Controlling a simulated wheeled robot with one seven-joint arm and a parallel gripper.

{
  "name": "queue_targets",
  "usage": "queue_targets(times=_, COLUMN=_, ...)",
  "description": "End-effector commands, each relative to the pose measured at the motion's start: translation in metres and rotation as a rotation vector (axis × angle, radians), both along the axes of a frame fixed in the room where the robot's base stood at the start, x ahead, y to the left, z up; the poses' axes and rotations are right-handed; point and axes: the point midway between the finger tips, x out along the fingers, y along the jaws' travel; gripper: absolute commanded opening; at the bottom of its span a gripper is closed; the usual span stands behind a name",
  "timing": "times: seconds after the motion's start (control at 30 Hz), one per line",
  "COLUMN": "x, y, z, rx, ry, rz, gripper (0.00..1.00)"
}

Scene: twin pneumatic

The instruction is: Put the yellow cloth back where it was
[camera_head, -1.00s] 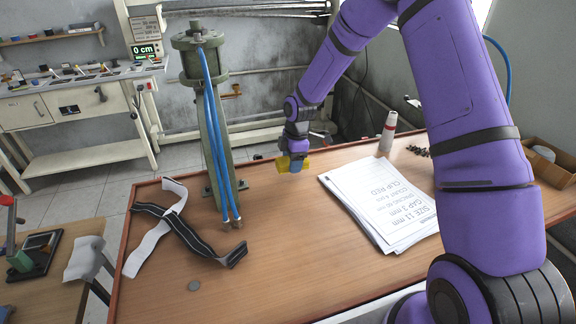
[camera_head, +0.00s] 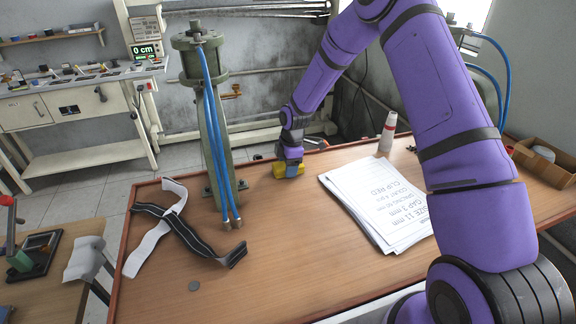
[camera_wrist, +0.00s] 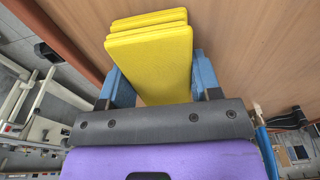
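The yellow cloth (camera_head: 279,170) is a thick folded block at the far edge of the wooden table, left of the paper stack. My gripper (camera_head: 291,168) points down at it and partly covers it. In the wrist view the folded cloth (camera_wrist: 152,58) sits between my two blue fingers, with one finger along each side, and my gripper (camera_wrist: 163,82) is shut on it. The cloth is at or very near the tabletop; I cannot tell if it touches.
A stack of printed sheets (camera_head: 378,203) lies to the right, with a white marker-like bottle (camera_head: 387,132) behind it. A green pneumatic cylinder stand (camera_head: 214,125) with blue hoses rises to the left. Black and white straps (camera_head: 165,228) lie at the left. The table's front middle is clear.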

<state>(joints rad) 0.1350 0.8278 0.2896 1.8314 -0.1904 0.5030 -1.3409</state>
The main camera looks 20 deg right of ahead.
Motion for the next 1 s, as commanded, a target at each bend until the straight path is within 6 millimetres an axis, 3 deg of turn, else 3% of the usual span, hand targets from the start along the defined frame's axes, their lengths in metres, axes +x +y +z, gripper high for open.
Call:
queue_targets(times=0.03, x=0.0, y=0.0, z=0.0, rx=0.0, ry=0.0, rz=0.0, gripper=0.67)
queue_targets(times=0.1, x=0.0, y=0.0, z=0.0, rx=0.0, ry=0.0, rz=0.0, gripper=0.83)
queue_targets(times=0.47, x=0.0, y=0.0, z=0.004, rx=0.0, ry=0.0, rz=0.0, gripper=0.83)
queue_targets(times=0.67, x=0.0, y=-0.004, z=0.032, rx=0.0, ry=-0.002, rz=0.0, gripper=0.83)
queue_targets(times=1.0, x=0.0, y=-0.011, z=0.097, rx=0.0, ry=-0.003, rz=0.0, gripper=0.83)
